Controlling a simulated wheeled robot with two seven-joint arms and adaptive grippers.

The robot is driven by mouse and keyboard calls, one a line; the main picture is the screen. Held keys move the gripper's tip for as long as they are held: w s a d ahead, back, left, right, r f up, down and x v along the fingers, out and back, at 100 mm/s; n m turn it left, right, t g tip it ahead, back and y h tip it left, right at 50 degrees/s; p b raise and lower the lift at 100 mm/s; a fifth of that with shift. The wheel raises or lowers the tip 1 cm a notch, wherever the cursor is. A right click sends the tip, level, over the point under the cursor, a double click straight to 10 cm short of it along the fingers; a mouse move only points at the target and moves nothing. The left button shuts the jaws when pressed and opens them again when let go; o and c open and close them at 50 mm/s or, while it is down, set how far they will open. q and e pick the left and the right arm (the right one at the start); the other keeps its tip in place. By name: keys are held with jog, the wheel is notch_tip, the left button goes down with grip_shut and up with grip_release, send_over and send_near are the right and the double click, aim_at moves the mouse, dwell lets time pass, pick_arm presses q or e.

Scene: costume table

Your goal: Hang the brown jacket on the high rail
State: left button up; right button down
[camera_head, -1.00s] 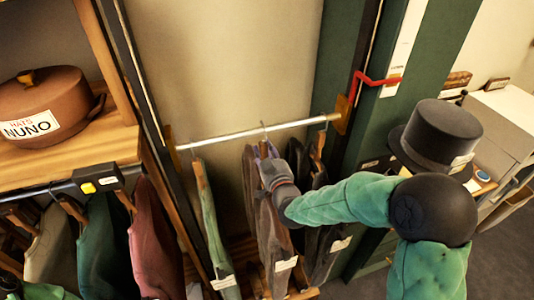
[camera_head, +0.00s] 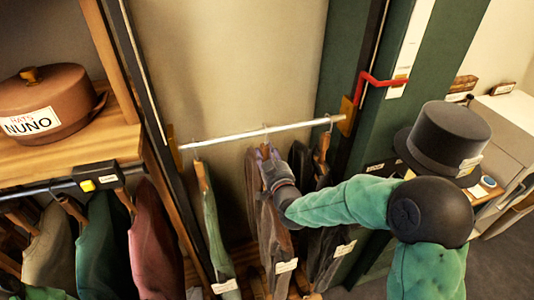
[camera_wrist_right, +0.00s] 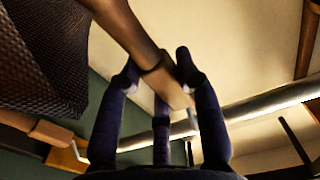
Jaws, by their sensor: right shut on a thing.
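The brown jacket (camera_head: 270,235) hangs on a wooden hanger, with a white tag at its lower edge. My right gripper (camera_head: 270,165) is shut on the top of this hanger. In the right wrist view the dark fingers (camera_wrist_right: 163,85) close around the wooden hanger (camera_wrist_right: 135,35), and a short piece of its metal hook (camera_wrist_right: 192,118) shows. The high rail (camera_head: 230,136) is a silver bar just above the gripper. It also shows in the right wrist view (camera_wrist_right: 265,103). The hook's tip meets the rail in the head view; I cannot tell whether it bears on it. My left gripper is out of view.
A green garment (camera_head: 211,235) hangs left of the jacket and a dark garment (camera_head: 328,240) hangs close on its right. A red bracket (camera_head: 380,80) sticks out near the rail's right end. A black top hat (camera_head: 445,138) stands at right. More garments hang at lower left.

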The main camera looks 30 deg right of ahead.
jog(key=shift+r, duration=0.2)
jog(key=c, duration=0.8)
grip_release()
jog(key=shift+f, duration=0.3)
jog(key=v, duration=1.2)
jog(key=shift+r, duration=0.15)
